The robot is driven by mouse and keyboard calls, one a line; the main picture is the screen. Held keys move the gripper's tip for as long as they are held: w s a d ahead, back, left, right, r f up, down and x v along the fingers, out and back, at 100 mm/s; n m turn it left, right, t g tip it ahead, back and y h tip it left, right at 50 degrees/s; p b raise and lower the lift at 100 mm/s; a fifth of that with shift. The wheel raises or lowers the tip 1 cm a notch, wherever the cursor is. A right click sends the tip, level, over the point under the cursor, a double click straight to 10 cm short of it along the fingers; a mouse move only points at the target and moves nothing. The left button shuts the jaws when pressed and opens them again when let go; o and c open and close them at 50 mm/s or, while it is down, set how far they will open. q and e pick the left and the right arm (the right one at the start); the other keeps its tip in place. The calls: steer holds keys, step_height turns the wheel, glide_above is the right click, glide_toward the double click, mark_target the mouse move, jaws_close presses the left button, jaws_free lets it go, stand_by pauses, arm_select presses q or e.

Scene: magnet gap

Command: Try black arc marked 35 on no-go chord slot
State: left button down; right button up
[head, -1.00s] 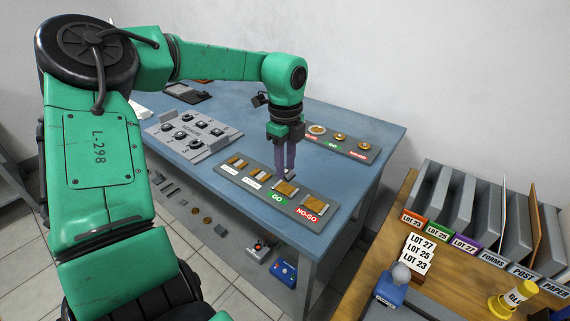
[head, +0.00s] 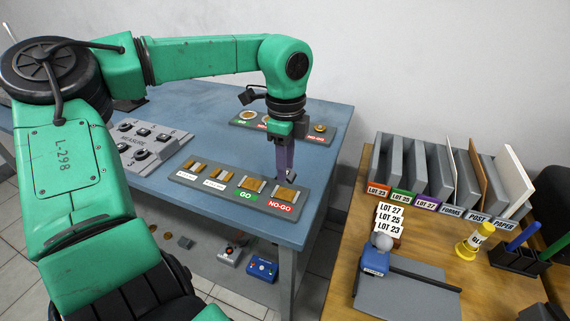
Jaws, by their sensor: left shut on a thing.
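The grey gauge board (head: 228,199) lies along the near edge of the blue table. Its large brass slots are a GO slot (head: 252,186) and, to the right, a NO-GO slot (head: 285,193) with a red label. My left gripper (head: 289,175) points down just behind the NO-GO slot. It is shut on a small dark piece, the black arc (head: 292,176), mostly hidden by the fingers. Its 35 mark cannot be read. Whether the arc touches the slot cannot be told. My right gripper is out of view.
A second gauge board (head: 302,133) with round brass gauges lies behind my gripper. The grey measure tray (head: 147,138) with several dark pieces is at the left. A wooden desk (head: 345,238) with file racks stands at the right. Blue table surface is clear between the boards.

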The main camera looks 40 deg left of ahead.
mark_target(285, 193)
arm_select(q)
step_height(285, 193, down, 4)
steer(key=b, duration=0.3)
steer(key=shift+f, duration=0.25)
steer(key=shift+f+b, duration=0.55)
steer(key=shift+b, duration=0.15)
steer(key=shift+c, duration=2.2)
jaws_free()
steer(key=c, duration=0.5)
steer(key=shift+c, duration=0.2)
steer(key=shift+r, duration=0.15)
